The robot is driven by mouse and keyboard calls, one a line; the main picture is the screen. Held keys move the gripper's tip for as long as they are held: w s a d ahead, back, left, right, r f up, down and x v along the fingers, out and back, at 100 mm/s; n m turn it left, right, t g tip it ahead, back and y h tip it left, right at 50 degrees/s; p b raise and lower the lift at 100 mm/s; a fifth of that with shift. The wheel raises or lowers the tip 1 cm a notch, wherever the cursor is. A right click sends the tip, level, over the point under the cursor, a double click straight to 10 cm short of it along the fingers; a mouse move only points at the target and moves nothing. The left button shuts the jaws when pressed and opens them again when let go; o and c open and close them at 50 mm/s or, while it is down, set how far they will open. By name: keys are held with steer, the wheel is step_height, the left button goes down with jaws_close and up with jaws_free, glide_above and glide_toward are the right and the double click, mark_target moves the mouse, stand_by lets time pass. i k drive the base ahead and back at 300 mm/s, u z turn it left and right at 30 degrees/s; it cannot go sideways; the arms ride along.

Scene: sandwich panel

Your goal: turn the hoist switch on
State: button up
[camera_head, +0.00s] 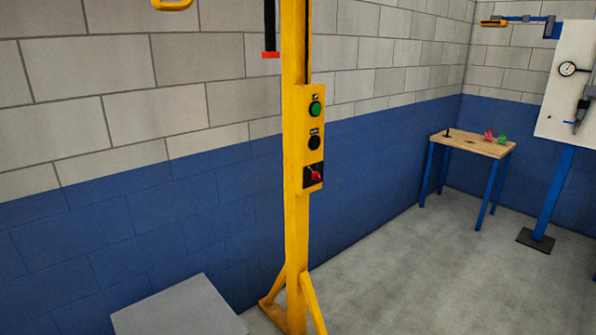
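A yellow upright hoist post (297,230) stands in the middle of the view on splayed yellow feet. A yellow control box (303,101) is on its front. The box has a green round button (315,108) at the top and a black round button (314,143) below it. Under these is a red rotary switch (316,175) on a black plate. The handle looks slanted, but the lettering is too small to read, so I cannot tell its setting. My gripper is not in view.
A grey flat-topped block (180,308) stands left of the post's foot. A small wooden table (473,144) with blue legs holds small items at the back right. A white panel (560,90) on a blue stand is at the right edge. Grey floor right of the post is clear.

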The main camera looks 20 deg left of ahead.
mark_target(314, 174)
steer(key=u, duration=0.7)
steer(key=i, duration=1)
steer(key=u, duration=1.3)
steer(key=i, duration=0.3)
steer(key=u, duration=0.15)
